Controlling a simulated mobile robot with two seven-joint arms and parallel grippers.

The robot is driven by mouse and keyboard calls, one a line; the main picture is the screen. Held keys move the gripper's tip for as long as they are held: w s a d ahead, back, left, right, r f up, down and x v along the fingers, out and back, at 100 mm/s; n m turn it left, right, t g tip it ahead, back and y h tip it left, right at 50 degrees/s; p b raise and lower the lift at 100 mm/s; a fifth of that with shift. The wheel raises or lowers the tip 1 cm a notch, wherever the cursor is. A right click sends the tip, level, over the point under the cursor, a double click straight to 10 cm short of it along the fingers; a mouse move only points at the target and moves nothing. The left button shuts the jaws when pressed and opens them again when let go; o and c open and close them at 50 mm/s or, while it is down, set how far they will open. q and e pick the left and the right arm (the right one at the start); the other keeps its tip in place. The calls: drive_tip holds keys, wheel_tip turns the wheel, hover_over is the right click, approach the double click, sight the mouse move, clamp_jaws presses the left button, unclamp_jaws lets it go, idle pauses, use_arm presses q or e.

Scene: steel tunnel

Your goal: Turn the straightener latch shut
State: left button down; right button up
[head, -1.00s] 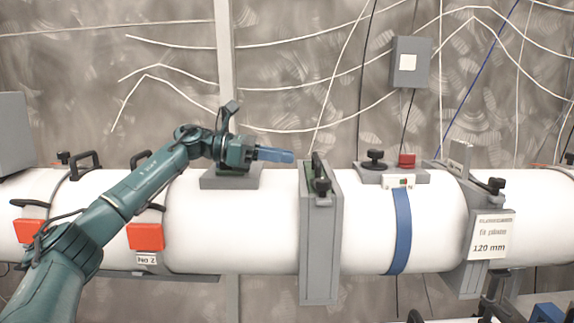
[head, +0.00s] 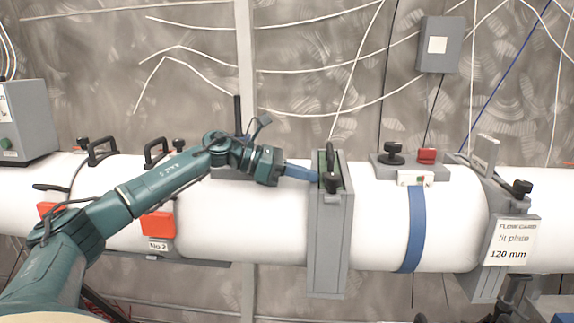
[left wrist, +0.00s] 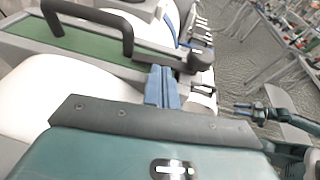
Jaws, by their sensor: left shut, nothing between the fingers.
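The straightener is a grey upright frame (head: 328,240) around the white tube, with a green strip and a black handle (head: 330,153) on top. Its latch looks like the black knob (head: 332,183) at the frame's near top edge; in the left wrist view a black knob (left wrist: 201,56) shows at the end of the green strip (left wrist: 75,52). My left gripper (head: 313,176) is shut and empty, its blue fingertips close beside the latch; I cannot tell if they touch it. In the left wrist view its fingers (left wrist: 161,85) point at the frame's edge.
Black handles (head: 102,150) stand on the tube at left. The space above the tube is mostly clear.

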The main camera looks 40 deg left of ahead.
use_arm(q)
drive_tip(key=shift+w+d+f, duration=0.1)
drive_tip(key=shift+w+d, duration=0.15)
drive_tip(key=shift+d, duration=0.05)
use_arm(e)
drive_tip(key=shift+f, duration=0.1)
use_arm(q)
drive_tip(key=shift+w+d+p, duration=0.3)
drive_tip(key=shift+w+d, duration=0.15)
drive_tip(key=shift+w, duration=0.15)
use_arm(e)
drive_tip(key=shift+r, duration=0.3)
use_arm(q)
drive_tip(key=shift+a, duration=0.1)
